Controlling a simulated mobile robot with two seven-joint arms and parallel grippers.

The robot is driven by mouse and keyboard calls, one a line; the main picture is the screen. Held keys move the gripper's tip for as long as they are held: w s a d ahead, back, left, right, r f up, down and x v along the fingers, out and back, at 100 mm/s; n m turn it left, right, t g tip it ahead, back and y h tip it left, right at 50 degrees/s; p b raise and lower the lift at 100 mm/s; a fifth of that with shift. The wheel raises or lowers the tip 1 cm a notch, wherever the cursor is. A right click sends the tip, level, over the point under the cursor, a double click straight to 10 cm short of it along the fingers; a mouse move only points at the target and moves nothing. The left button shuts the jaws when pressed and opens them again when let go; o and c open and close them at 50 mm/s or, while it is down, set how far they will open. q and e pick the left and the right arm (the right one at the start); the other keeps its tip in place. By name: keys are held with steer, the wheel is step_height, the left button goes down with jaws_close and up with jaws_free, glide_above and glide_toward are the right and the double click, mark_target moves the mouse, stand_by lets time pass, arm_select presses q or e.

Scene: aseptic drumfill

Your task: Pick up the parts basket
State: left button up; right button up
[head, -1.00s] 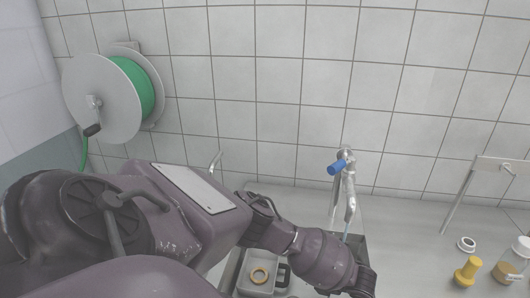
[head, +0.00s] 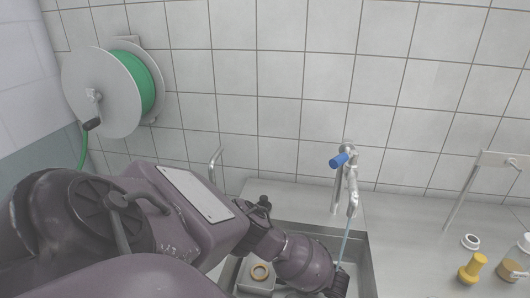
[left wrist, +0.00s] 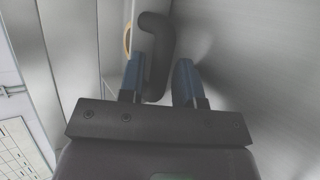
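The parts basket (head: 253,287) is a light grey tray in the sink, with a tan ring (head: 260,272) inside. It stands at the bottom edge of the head view, partly hidden by my left arm. In the left wrist view, its dark curved handle (left wrist: 157,50) rises beside the pale basket wall. My left gripper (left wrist: 160,75) is open, with one blue-padded finger on each side of the handle. A gap shows between the handle and the right finger; whether the left finger touches it I cannot tell. My right gripper is out of view.
The metal sink (head: 366,262) surrounds the basket. A tap (head: 350,185) with a blue lever stands behind it, a thin bluish stream below. On the right counter are a white ring (head: 470,241), a yellow part (head: 472,268) and a jar (head: 514,268). A green hose reel (head: 108,90) hangs on the wall.

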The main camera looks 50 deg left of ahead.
arm_select(q)
steer(key=shift+a, duration=0.1)
jaws_close()
